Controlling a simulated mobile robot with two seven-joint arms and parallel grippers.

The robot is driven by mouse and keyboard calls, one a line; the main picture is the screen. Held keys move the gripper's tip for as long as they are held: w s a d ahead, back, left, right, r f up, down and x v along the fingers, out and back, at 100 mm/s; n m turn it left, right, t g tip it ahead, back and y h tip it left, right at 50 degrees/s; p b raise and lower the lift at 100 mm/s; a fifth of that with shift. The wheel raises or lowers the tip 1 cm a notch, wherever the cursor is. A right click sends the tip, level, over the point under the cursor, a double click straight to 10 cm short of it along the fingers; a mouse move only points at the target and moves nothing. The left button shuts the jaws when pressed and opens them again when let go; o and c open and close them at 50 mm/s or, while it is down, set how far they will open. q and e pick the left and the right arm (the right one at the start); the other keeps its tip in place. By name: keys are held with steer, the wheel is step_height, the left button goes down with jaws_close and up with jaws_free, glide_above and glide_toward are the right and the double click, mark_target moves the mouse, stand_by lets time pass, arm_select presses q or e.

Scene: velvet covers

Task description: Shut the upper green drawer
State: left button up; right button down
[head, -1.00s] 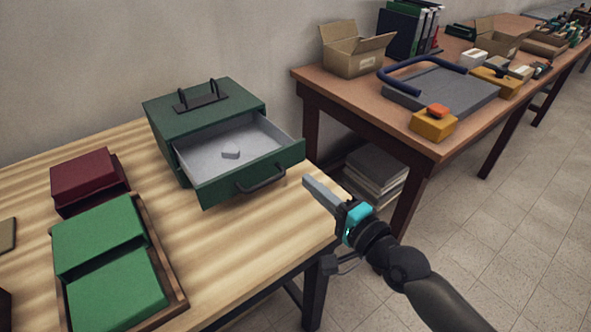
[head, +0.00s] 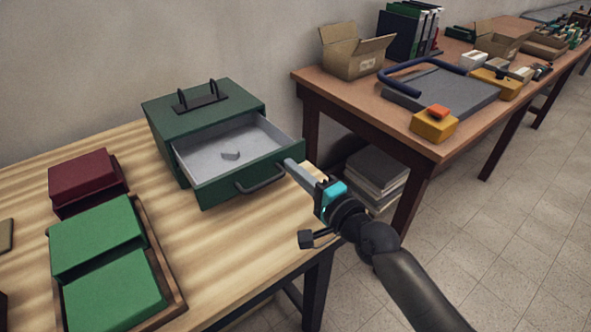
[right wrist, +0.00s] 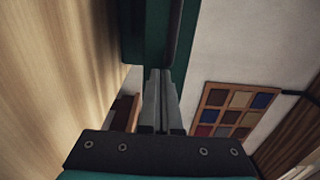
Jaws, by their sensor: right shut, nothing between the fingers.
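The green drawer (head: 215,184) is pulled well out of the front of the green cabinet (head: 178,122), with its pale inside showing. A dark handle (head: 262,180) is on the drawer front. My right gripper (head: 290,165) is shut and empty, with its fingertips at the right end of the drawer front, beside the handle. In the right wrist view the fingertips (right wrist: 160,76) point at green drawer surface (right wrist: 155,35); I cannot tell whether they touch. My left gripper is not in view.
On the wooden table (head: 215,245), a dark red box (head: 83,178) and a tray (head: 172,283) with green blocks stand left of the drawer. A second table (head: 440,145) with boxes and tools stands at the right. Wood in front of the drawer is clear.

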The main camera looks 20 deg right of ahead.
glide_toward(257, 143)
steer(key=shift+w+a+r, duration=0.15)
steer(key=shift+w+r, duration=0.3)
steer(key=shift+r, duration=0.05)
steer(key=shift+w+a+r, duration=0.15)
steer(key=shift+w+r, duration=0.35)
steer(key=shift+r, duration=0.05)
steer(key=b+x, duration=0.1)
steer(key=x, duration=0.5)
steer(key=shift+w+a+f+b, duration=0.15)
steer(key=shift+w+f+b, duration=0.1)
steer(key=shift+b, duration=0.15)
steer(key=shift+w+a, duration=0.2)
steer(key=shift+w, duration=0.45)
steer(key=shift+w+r+b, duration=0.1)
steer(key=shift+b, duration=0.2)
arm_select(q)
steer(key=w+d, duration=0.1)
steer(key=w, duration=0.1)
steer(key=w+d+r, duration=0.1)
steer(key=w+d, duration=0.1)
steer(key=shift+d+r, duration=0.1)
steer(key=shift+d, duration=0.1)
arm_select(e)
steer(key=shift+r, duration=0.3)
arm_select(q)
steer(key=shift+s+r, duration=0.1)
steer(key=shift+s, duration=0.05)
arm_select(e)
steer(key=shift+a, duration=0.1)
